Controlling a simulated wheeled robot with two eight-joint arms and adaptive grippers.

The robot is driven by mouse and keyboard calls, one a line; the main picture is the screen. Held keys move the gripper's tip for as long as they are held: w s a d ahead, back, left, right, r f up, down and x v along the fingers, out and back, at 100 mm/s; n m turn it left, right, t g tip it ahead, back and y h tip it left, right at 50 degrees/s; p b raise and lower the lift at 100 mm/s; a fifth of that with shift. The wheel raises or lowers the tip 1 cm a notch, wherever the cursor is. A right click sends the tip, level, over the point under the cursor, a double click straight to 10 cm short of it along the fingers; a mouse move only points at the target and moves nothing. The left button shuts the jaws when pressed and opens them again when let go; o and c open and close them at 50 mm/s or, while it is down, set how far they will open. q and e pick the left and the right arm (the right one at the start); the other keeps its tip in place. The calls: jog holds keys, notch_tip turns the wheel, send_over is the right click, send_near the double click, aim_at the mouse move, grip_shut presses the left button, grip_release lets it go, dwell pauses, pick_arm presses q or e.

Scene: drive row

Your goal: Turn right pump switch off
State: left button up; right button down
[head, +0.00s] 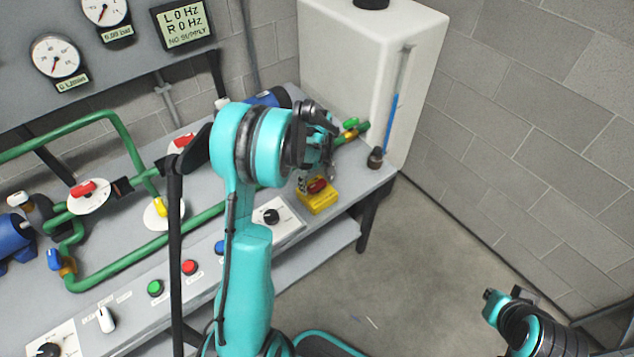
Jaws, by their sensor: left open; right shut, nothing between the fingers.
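A black rotary knob (271,216) sits on a white plate at the right part of the sloping front panel. A second black knob (48,350) sits on a white plate at the panel's left end. Their labels are too small to read, so I cannot tell from lettering which is the right pump switch. My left gripper (326,150) is open above and behind the right-hand knob, over the bench's right end, apart from the knob; its fingers are partly hidden by its own body. My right gripper (490,305) is shut and empty at the lower right, over the floor.
A yellow box (318,202) with a red knob stands just right of the right-hand plate. Green (155,289) and red (190,267) buttons line the panel. Green pipes with valves run behind. The display (182,24) reads L 0 Hz, R 0 Hz, NO SUPPLY. A white tank (345,60) stands behind.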

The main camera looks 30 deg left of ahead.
aim_at(317, 184)
pick_arm(q)
notch_tip(317, 184, up, 12)
jog(key=shift+f, duration=0.2)
dwell(0.4)
jog(key=s+d+r+m+t, duration=0.3)
jog(key=s+d+r+m, duration=0.4)
jog(key=s+d, duration=0.2)
jog(key=s+d+f+m+t, duration=0.1)
jog(key=s+d+m+t, duration=0.3)
jog(key=s, duration=0.6)
jog(key=d+m, duration=0.2)
jog(key=shift+d+f+m, duration=0.15)
jog(key=shift+d+m, duration=0.15)
